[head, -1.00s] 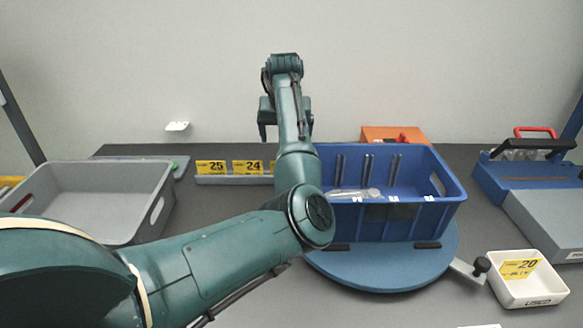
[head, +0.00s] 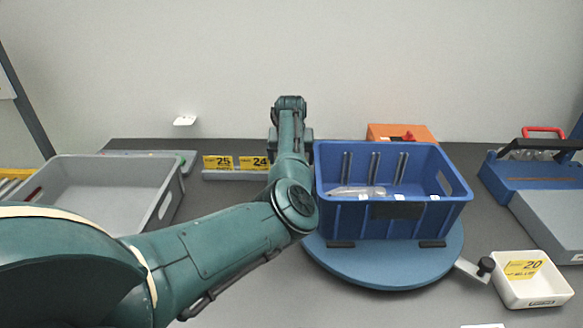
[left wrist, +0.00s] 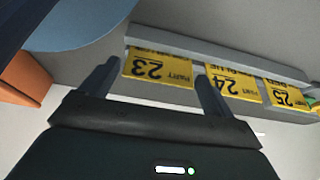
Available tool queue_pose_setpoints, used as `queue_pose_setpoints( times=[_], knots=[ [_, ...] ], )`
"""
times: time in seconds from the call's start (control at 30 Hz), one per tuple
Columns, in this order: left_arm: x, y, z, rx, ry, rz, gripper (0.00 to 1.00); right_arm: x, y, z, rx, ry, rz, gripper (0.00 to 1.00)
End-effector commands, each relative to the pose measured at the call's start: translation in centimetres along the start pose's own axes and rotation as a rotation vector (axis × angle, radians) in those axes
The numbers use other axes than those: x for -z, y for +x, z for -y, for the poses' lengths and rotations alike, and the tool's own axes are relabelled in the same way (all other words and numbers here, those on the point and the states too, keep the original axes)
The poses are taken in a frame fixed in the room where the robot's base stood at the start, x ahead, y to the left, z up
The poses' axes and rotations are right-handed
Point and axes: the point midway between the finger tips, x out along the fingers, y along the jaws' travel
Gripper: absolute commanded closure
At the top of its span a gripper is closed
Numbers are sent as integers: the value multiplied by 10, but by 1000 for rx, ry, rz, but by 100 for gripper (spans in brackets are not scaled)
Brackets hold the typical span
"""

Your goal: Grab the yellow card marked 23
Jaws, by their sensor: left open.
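The yellow card marked 23 (left wrist: 158,66) stands in a grey rail (left wrist: 215,50) and appears upside down in the left wrist view. My left gripper (left wrist: 157,72) is open and empty, with one finger to each side of card 23 in that view. I cannot tell how far the fingertips are from the card. In the head view my own left arm hides card 23 and the gripper's fingers. The cards marked 24 (head: 254,163) and 25 (head: 217,162) show left of the arm on the same rail. My right gripper is not in view.
A blue bin (head: 395,220) holding a clear bottle stands on a round blue turntable (head: 385,272), right of the arm. A grey bin (head: 92,190) is at left. An orange box (head: 400,132) sits behind the blue bin. A white tray with card 20 (head: 522,266) is front right.

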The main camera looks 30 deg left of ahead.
Motion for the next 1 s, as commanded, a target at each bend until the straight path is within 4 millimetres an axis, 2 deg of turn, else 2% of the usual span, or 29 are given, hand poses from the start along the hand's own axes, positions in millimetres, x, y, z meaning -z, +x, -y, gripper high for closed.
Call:
queue_pose_setpoints(
  times=[0.13, 0.53, 0.77, 1.0],
  knots=[
    [0, 0, 0, 0, 0, 0, 13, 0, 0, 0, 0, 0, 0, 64],
    [0, -1, 0, 0, 0, 0, 45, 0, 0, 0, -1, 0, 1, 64],
    [0, -1, 0, 0, 0, 0, 45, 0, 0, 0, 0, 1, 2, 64],
    [5, -12, 2, 1, 0, -1, 45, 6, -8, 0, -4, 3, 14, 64]
  ],
)
